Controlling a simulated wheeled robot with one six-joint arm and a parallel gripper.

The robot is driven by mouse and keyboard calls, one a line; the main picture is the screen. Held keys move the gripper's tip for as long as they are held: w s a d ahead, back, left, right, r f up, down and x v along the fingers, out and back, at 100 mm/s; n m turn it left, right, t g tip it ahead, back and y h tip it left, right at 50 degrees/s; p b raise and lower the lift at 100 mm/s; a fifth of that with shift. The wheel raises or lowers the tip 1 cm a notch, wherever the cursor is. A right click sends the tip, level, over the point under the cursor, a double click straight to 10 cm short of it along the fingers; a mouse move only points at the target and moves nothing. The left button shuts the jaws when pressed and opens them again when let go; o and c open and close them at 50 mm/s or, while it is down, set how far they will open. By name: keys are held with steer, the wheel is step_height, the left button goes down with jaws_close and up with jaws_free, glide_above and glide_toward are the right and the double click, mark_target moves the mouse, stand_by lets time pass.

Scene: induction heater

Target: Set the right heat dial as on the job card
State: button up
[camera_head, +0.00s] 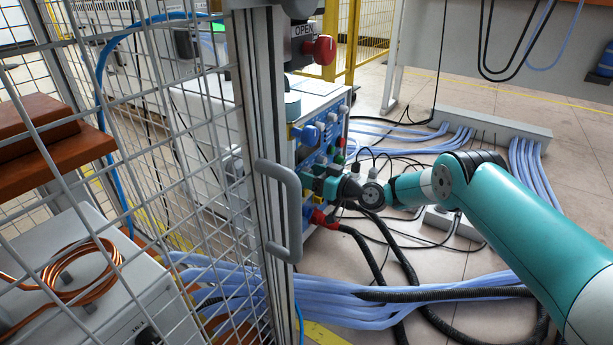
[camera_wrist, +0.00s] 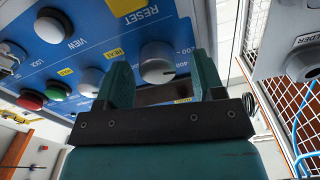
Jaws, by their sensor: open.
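In the wrist view a grey heat dial (camera_wrist: 157,63) with a pale pointer line sits on the blue control panel (camera_wrist: 85,25), beside a printed scale showing 200 and 400. Another grey dial (camera_wrist: 91,81) is to its left, partly behind my left finger. My gripper (camera_wrist: 163,66) is open, its two teal fingers either side of the right dial in the picture. Gaps show between dial and fingers; I cannot tell how deep they reach. In the head view my gripper (camera_head: 316,184) is at the blue panel's front, low down. I cannot make out a job card.
White, red and green buttons (camera_wrist: 30,100) lie left of the dials. A wire-mesh cage door with a grey handle (camera_head: 283,208) stands close left of my gripper. A red emergency knob (camera_head: 322,49) is above. Black cables and blue hoses (camera_head: 400,300) cover the floor below.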

steer(key=shift+d, duration=0.2)
steer(key=shift+c, duration=0.2)
steer(key=c, duration=0.9)
steer(key=shift+m, duration=0.3)
steer(key=shift+w+m+b, duration=0.15)
steer(key=shift+m+b, duration=0.15)
steer(key=shift+m, duration=3.2)
